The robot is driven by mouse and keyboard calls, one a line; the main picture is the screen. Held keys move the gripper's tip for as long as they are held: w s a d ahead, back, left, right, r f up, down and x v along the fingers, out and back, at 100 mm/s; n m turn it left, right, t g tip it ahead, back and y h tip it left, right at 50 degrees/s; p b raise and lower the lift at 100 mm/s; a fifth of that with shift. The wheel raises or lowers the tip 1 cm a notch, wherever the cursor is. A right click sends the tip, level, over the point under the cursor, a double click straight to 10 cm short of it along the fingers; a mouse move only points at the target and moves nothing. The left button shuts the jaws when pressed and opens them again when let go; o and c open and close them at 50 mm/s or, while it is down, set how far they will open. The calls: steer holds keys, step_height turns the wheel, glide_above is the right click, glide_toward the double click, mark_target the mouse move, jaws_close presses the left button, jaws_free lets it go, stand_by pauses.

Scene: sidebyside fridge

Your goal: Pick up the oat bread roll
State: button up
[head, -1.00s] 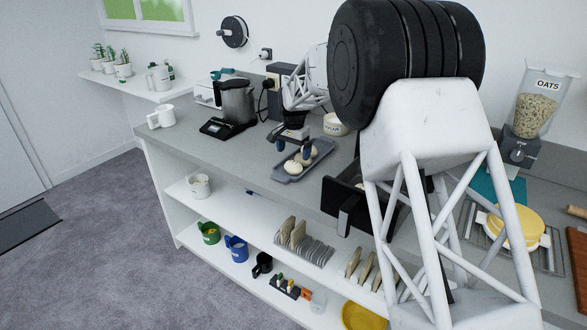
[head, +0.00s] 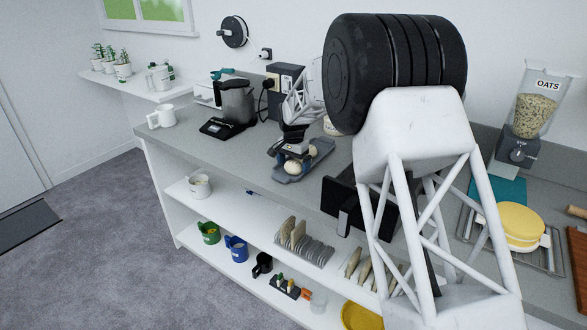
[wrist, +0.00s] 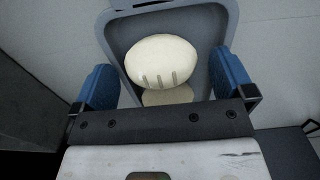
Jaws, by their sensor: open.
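A blue-grey tray (head: 322,147) sits on the grey counter and holds pale bread rolls. In the wrist view the tray (wrist: 205,20) holds a whole cream roll with three short slashes (wrist: 163,58) and a second pale roll (wrist: 168,96) partly hidden behind my gripper's body. I cannot tell which one is the oat roll. My gripper (head: 293,163) is open and low over the near part of the tray. In the wrist view its blue fingers (wrist: 163,76) stand apart on either side of the rolls, with visible gaps.
A coffee machine (head: 285,80) stands behind the tray, and a scale with a dark jug (head: 237,100) stands to the left.

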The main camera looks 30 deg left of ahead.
mark_target(294, 163)
steer(key=shift+c, duration=0.3)
steer(key=c, duration=0.9)
steer(key=shift+r, duration=0.15)
steer(key=shift+r, duration=0.45)
steer(key=shift+s+d+r, duration=0.2)
steer(key=shift+r, duration=0.45)
steer(key=shift+s+d+r, duration=0.15)
steer(key=shift+r, duration=0.45)
steer(key=s+d, duration=0.3)
steer(key=s+d+r, duration=0.1)
steer(key=s+d, duration=0.6)
steer(key=shift+s+d+r, duration=0.15)
steer(key=shift+s+d, duration=0.1)
steer(key=shift+s, duration=0.1)
